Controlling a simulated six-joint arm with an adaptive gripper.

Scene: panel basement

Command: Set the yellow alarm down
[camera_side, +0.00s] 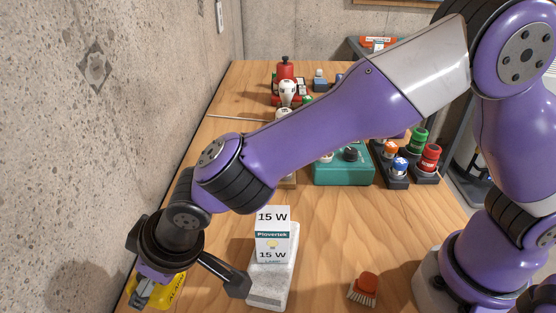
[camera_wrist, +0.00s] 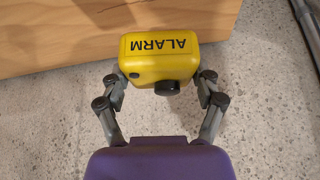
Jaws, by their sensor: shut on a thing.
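The yellow alarm (camera_wrist: 160,60) is a small rounded box with black lettering and a black round knob. My gripper (camera_wrist: 162,82) is shut on it, with a finger on each side. The lettering is upside down in the wrist view. The side view shows only part of the alarm (camera_side: 168,292) at the lower left, behind my wrist and by the table's left edge. In the wrist view it overlaps the wooden edge, with speckled grey concrete around my fingers. I cannot tell whether it touches the table.
A Plovertek 15 W lamp box (camera_side: 273,236) stands on a pale block (camera_side: 271,285) right of my gripper. A red-topped brush (camera_side: 364,287) lies farther right. A teal box (camera_side: 343,172) and coloured pushbuttons (camera_side: 430,157) stand farther back. A concrete wall (camera_side: 90,130) is close on the left.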

